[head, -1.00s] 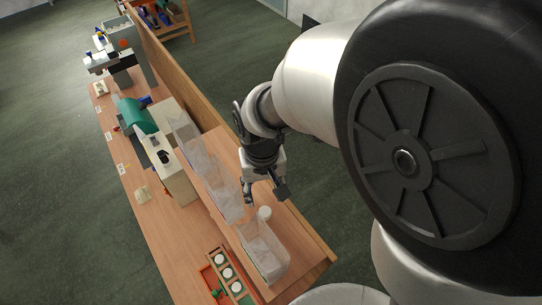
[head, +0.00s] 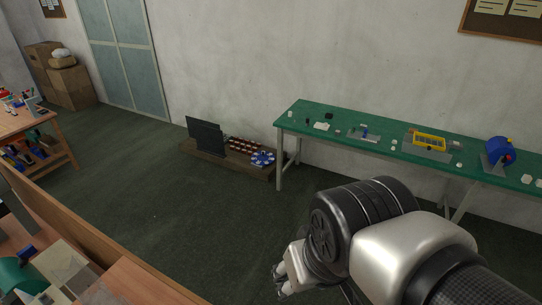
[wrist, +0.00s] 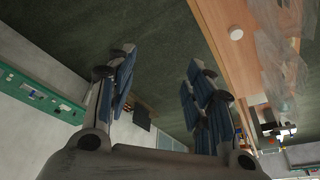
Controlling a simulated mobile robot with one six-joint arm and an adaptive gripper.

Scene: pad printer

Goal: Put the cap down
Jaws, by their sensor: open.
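A white round cap (wrist: 236,33) rests on the wooden bench (wrist: 218,52) in the wrist view, beside the clear bins (wrist: 275,50). It is apart from my gripper and does not show in the head view. My gripper (wrist: 160,68) is open, with dark floor showing between its spread fingers and nothing held. In the head view my gripper (head: 283,278) is low in the middle, its fingers small and partly hidden by my wrist.
A green table (head: 370,146) with small items stands along the wall. A low wooden platform (head: 190,150) carries a dark panel (head: 206,137) and a blue round piece (head: 262,158). A wooden bench edge (head: 110,262) is at lower left. Open floor lies between.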

